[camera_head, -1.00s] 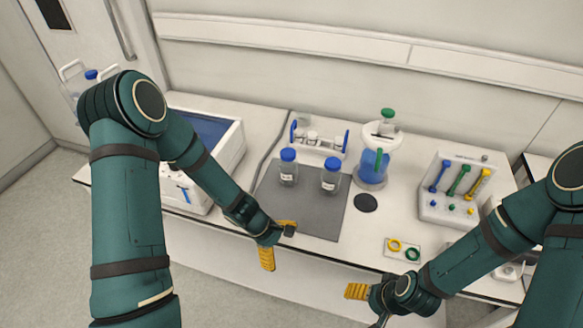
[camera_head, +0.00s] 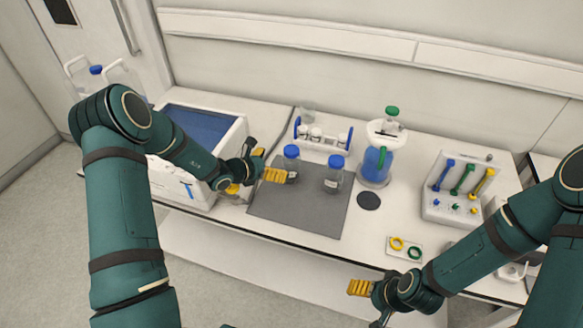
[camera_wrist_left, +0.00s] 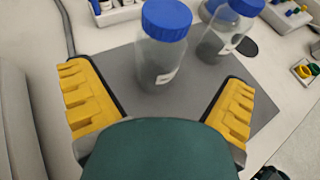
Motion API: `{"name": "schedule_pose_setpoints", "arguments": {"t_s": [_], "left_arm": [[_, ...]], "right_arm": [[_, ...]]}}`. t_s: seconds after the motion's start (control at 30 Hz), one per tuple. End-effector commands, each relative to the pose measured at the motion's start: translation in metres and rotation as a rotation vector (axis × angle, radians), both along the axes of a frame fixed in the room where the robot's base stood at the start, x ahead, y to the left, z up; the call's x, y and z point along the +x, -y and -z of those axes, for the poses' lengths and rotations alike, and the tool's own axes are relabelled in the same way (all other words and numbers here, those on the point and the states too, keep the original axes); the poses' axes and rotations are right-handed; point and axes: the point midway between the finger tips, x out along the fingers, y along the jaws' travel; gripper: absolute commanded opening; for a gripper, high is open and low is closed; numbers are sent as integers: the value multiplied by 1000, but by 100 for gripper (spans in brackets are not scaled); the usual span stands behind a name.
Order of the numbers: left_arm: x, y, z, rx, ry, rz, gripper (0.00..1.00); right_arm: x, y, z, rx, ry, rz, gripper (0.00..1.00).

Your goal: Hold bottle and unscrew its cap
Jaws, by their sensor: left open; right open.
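Two clear bottles with blue screw caps stand upright on a dark grey mat (camera_head: 310,221). The left bottle (camera_head: 291,166) is partly behind my left gripper in the head view; the right bottle (camera_head: 334,178) stands beside it. My left gripper (camera_head: 262,178) is open and empty, with yellow fingers, just to the left of the left bottle. In the left wrist view the left bottle (camera_wrist_left: 160,62) stands ahead between the spread fingers, apart from them; the right bottle (camera_wrist_left: 222,38) is behind it to the right. My right gripper (camera_head: 362,288) is open and empty, in front of the bench.
A rack with small jars (camera_head: 322,137) stands behind the mat. A jug-like vessel (camera_head: 377,162) with blue contents and a black disc (camera_head: 369,201) are to the right. A tool stand (camera_head: 459,188) and a ring tray (camera_head: 404,249) are further right. A white blue-topped machine (camera_head: 190,180) is left.

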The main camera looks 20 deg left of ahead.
Motion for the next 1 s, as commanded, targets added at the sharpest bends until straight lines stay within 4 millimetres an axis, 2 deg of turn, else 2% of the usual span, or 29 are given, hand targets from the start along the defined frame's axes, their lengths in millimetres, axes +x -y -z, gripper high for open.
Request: {"name": "schedule_pose_setpoints", "arguments": {"t_s": [0.03,0.13,0.43,0.73,1.0], "left_arm": [[0,0,11,0,-3,-1,100],[0,0,25,0,-2,1,100],[17,13,31,2,1,3,100],[50,37,48,2,0,4,100],[57,40,50,3,1,1,100]], "right_arm": [[-1,0,2,0,-1,0,79],[-1,0,3,0,-2,-2,79],[-2,0,5,0,-3,-2,79],[-3,-1,9,2,-7,-5,79],[-3,-1,9,2,-7,-6,79]]}}
